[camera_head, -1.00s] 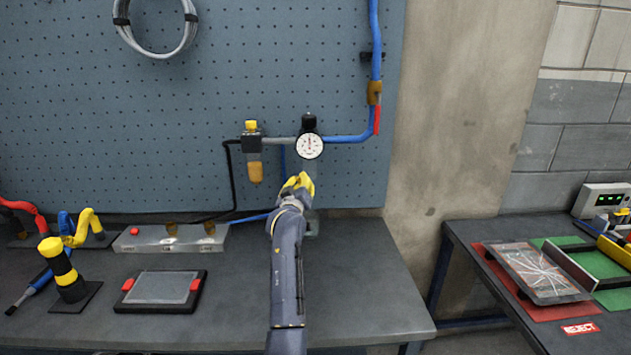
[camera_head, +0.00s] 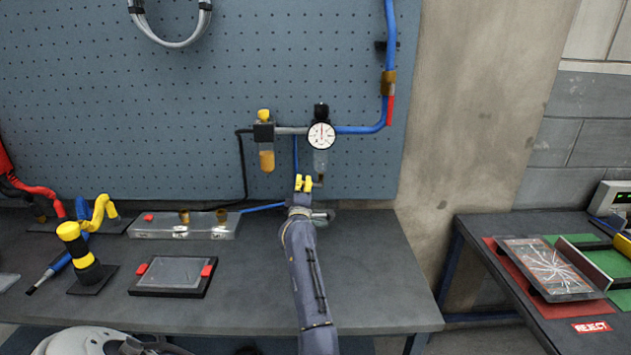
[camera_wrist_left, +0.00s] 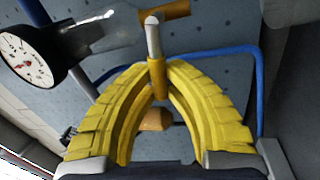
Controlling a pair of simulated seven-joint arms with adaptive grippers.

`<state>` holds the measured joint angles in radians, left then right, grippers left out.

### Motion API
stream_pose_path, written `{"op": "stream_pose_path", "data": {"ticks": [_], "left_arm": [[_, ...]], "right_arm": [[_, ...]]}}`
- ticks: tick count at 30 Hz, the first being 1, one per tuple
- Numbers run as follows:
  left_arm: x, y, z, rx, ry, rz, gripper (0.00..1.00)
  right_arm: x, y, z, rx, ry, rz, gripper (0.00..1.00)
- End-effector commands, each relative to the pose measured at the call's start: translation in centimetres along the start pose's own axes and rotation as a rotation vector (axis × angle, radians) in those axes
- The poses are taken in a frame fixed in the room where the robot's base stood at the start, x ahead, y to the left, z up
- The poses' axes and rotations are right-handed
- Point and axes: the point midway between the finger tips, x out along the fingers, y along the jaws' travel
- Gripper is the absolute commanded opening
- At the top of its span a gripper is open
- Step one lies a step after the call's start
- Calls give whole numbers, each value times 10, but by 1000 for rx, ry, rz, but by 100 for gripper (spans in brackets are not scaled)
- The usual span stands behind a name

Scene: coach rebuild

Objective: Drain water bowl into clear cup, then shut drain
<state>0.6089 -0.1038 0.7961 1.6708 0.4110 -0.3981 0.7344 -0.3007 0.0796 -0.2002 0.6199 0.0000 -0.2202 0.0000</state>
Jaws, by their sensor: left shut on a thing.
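The clear water bowl (camera_head: 320,161) hangs below the round pressure gauge (camera_head: 321,135) on the pegboard. My left gripper (camera_head: 304,183) has its yellow fingers at the lower left of this bowl. In the left wrist view the fingertips (camera_wrist_left: 160,72) meet around a small brass piece (camera_wrist_left: 157,80) on a grey stem, which looks like the drain fitting. The gauge also shows in the left wrist view (camera_wrist_left: 28,58), at upper left. I cannot make out the clear cup or the water level for sure. My right gripper is not in view.
An amber bowl (camera_head: 267,160) hangs left of the gauge. Blue pipe (camera_head: 389,60) runs along the right. On the bench (camera_head: 250,280) are a grey block (camera_head: 160,229), a framed screen (camera_head: 170,273) and a yellow-black post (camera_head: 76,246). The bench's front right is clear.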

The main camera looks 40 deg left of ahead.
Motion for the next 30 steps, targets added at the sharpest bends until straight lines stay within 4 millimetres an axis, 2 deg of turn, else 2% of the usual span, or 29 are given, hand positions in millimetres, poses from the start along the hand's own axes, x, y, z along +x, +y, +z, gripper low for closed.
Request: {"op": "stream_pose_path", "data": {"ticks": [12, 28, 29, 30], "left_arm": [[-3, -13, -13, -155, 46, -3, 0], [-4, -15, -13, -174, 50, -3, 0], [-4, -15, -13, -174, 50, -3, 13], [-4, -15, -13, -174, 50, -4, 18]], "right_arm": [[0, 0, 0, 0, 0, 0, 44], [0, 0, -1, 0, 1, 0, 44], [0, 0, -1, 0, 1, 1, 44], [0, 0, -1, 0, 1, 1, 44]]}}
